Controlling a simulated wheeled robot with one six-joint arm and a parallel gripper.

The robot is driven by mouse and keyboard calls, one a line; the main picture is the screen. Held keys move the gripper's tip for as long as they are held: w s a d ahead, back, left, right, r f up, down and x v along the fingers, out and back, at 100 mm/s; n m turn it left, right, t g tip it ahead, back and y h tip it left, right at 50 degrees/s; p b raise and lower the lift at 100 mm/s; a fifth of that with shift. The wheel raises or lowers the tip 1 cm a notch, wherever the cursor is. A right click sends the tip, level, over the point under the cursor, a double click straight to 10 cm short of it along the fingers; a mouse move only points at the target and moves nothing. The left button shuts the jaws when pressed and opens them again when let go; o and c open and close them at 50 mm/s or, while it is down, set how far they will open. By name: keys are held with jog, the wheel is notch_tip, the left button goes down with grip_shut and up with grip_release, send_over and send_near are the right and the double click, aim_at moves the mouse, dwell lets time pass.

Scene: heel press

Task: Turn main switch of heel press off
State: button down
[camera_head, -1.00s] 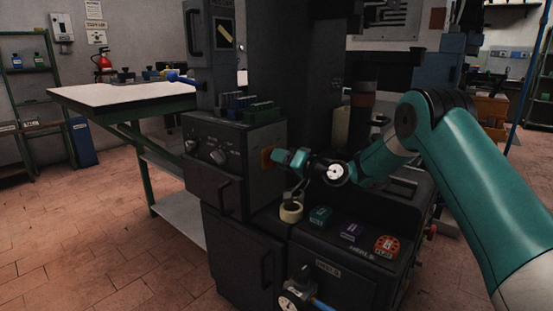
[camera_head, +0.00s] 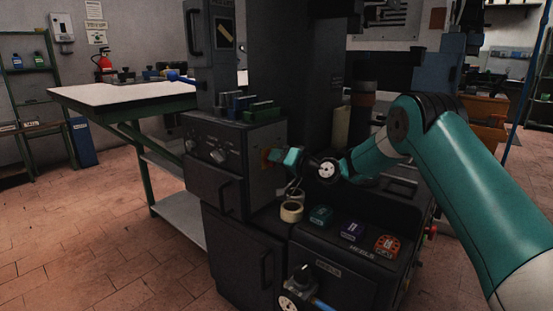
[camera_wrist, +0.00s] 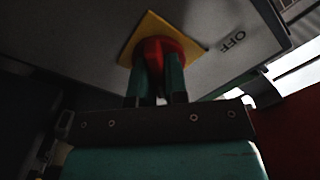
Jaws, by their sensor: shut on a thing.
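The main switch has a red knob (camera_wrist: 160,50) on a yellow plate (camera_wrist: 186,35), on a grey panel marked OFF. In the wrist view, my gripper (camera_wrist: 157,80) has its two teal fingers closed around the red knob, with the OFF lettering (camera_wrist: 232,42) to the upper right. In the head view, the red-orange switch (camera_head: 267,157) is on the right side of the heel press's control box (camera_head: 232,150). My gripper (camera_head: 281,157) reaches it from the right. The fingers partly hide the knob, so I cannot read its exact setting.
A tape roll (camera_head: 291,211) lies below my gripper. Green, purple and orange boxes (camera_head: 352,230) sit on the press's lower shelf. Small knobs (camera_head: 217,156) are on the box's front. A workbench (camera_head: 120,97) stands to the left; open floor lies in front of it.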

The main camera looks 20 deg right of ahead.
jog(key=n+b, duration=0.2)
jog(key=b, duration=0.1)
jog(key=n+b, duration=0.1)
jog(key=b, duration=0.1)
jog(key=shift+f+n, duration=0.25)
jog(key=shift+n, duration=0.15)
jog(key=n+b, duration=0.5)
jog(key=b, duration=0.2)
jog(key=shift+s+a, duration=0.1)
jog(key=shift+a, duration=0.05)
jog(key=n+b, duration=0.5)
jog(key=b, duration=0.1)
jog(key=shift+s+a+n+b, duration=0.1)
jog(key=shift+n+b, duration=0.2)
jog(key=shift+n, duration=0.1)
jog(key=n+b, duration=0.3)
jog(key=shift+r, duration=0.15)
jog(key=c, duration=1.1)
grip_release()
jog(key=shift+r, duration=0.1)
jog(key=shift+c, duration=0.2)
